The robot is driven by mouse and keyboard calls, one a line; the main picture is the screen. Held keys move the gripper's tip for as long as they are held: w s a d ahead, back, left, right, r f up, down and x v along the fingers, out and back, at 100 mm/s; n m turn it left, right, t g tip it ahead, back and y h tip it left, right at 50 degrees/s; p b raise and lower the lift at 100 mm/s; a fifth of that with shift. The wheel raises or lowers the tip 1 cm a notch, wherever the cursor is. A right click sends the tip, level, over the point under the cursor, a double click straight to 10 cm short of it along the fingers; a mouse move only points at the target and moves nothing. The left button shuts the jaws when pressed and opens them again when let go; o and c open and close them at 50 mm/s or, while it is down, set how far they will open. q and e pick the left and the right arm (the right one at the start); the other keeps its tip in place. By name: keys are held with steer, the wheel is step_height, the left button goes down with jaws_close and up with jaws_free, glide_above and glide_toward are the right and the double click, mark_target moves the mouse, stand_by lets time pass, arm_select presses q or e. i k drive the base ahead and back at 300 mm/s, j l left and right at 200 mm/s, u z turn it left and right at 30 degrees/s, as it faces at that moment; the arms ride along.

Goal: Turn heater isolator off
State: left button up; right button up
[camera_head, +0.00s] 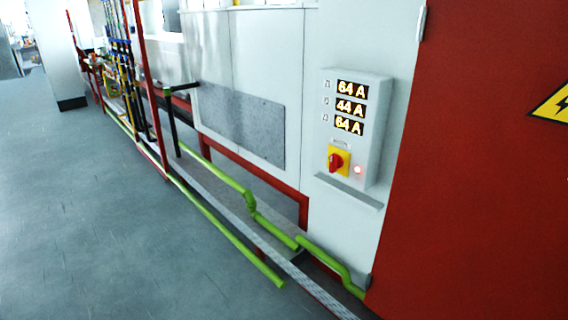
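The heater isolator is a red rotary knob (336,162) on a yellow plate (346,156), low on a light grey control box (371,135). The box is fixed to a pale cabinet panel. A small red lamp (357,170) glows to the right of the knob. The knob's exact angle is too small to tell. Neither of my grippers shows in the head view, and nothing touches the knob.
A narrow grey ledge (349,191) juts out below the box. A red cabinet (480,190) with a yellow warning sign (552,104) stands to the right. Green pipes (225,231) and a grey rail run low along the machine. The grey floor (90,220) at left is clear.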

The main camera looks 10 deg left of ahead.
mark_target(336, 162)
steer(key=i+j, duration=0.2)
steer(key=j, duration=0.15)
steer(key=i+j, duration=0.25)
steer(key=i+j+z, duration=0.1)
steer(key=j, duration=0.35)
steer(key=i+j, duration=0.3)
